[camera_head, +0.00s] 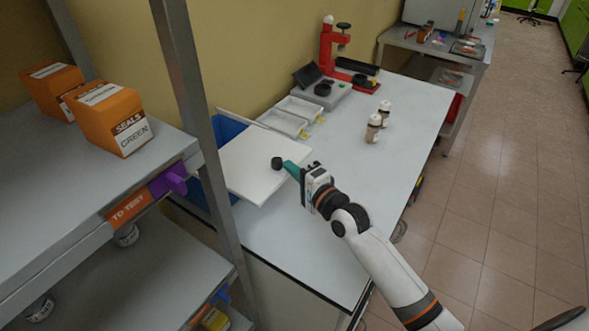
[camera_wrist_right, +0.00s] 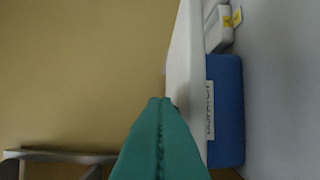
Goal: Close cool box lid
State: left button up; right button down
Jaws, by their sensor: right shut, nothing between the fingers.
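The cool box (camera_head: 228,130) is blue and stands on the white bench beside the shelf post. Its white lid (camera_head: 250,165) spreads broad and flat over it, with blue showing along its left and back edges. In the right wrist view, the lid (camera_wrist_right: 187,60) appears as a white slab along the labelled blue box (camera_wrist_right: 228,110). I cannot tell whether it sits fully down. My right gripper (camera_head: 290,168), with teal fingers, is shut and empty at the lid's right side, by a small black round piece (camera_head: 277,163). Its fingers (camera_wrist_right: 160,105) overlap the lid's edge in the wrist view. My left gripper is not in view.
A metal shelf (camera_head: 75,190) with orange boxes (camera_head: 112,120) stands close on the left. White trays (camera_head: 285,122), a red device (camera_head: 328,45) and two small bottles (camera_head: 374,128) are farther back on the bench.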

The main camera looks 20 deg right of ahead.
aim_at(243, 152)
jog(key=w+a, duration=0.3)
jog(key=w, duration=0.1)
jog(key=w+a+b, duration=0.1)
jog(key=w+a, duration=0.2)
jog(key=w, duration=0.1)
jog(key=w+a+b, duration=0.1)
jog(key=w+a, duration=0.2)
jog(key=w, duration=0.1)
jog(key=shift+w+a+f, duration=0.1)
jog(key=shift+w+a, duration=0.05)
jog(key=shift+a, duration=0.15)
jog(key=shift+r, duration=0.25)
jog(key=shift+r, duration=0.1)
